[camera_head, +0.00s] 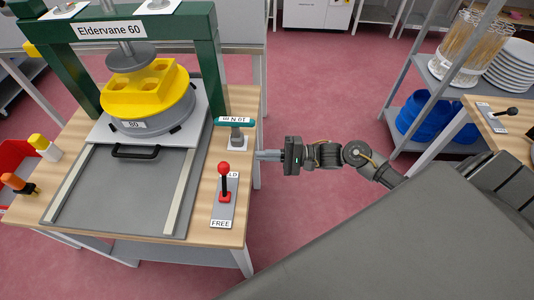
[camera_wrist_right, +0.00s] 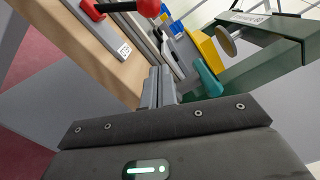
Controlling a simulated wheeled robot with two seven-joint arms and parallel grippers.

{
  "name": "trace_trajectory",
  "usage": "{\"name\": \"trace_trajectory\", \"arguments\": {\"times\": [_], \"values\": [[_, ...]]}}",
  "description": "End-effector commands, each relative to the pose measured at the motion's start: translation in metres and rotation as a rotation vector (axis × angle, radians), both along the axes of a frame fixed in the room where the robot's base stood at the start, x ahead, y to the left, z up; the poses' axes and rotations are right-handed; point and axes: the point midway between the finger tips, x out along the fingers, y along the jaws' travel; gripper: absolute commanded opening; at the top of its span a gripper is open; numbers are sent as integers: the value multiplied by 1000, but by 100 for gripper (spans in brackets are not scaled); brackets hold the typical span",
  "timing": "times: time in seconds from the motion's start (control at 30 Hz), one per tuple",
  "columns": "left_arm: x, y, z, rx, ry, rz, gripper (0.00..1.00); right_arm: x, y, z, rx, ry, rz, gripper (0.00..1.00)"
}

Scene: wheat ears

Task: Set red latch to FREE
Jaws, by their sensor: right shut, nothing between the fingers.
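The red latch (camera_head: 224,168) has a round red knob on a red foot, set on a grey plate (camera_head: 216,212) at the table's right side. A FREE label (camera_head: 221,223) is at the plate's near end. A label ending in LD (camera_head: 232,175) is at the far end, partly behind the knob. The knob sits toward the far label in the picture; I cannot tell its exact tilt. My right gripper (camera_head: 261,155) is shut and empty beside the table's right edge, apart from the latch. The latch also shows at the top of the right wrist view (camera_wrist_right: 148,8), beyond the shut fingers (camera_wrist_right: 160,88).
A teal-handled tool (camera_head: 235,121) stands close to my right gripper, behind the latch. A green press frame (camera_head: 211,60) stands over a yellow mould (camera_head: 150,88). A grey tray with a black handle (camera_head: 135,152) lies left of the latch. A shelf with plates (camera_head: 512,62) is at right.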

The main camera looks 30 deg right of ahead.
Motion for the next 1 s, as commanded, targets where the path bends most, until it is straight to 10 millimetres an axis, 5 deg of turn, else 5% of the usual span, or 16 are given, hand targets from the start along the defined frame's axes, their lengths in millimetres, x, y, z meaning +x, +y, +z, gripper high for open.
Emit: {"name": "trace_trajectory", "arguments": {"times": [0.3, 0.4, 1.0], "values": [[0, -1, 11, -1, -1, 0, 0, 33, 58, 4, 2, -1, 1, 0], [0, -1, 21, -1, -1, 0, 0, 21, 68, 11, 0, 1, 3, 0], [1, -1, 27, -1, -1, 0, 0, 6, 82, 17, -2, 0, -1, 0]]}}
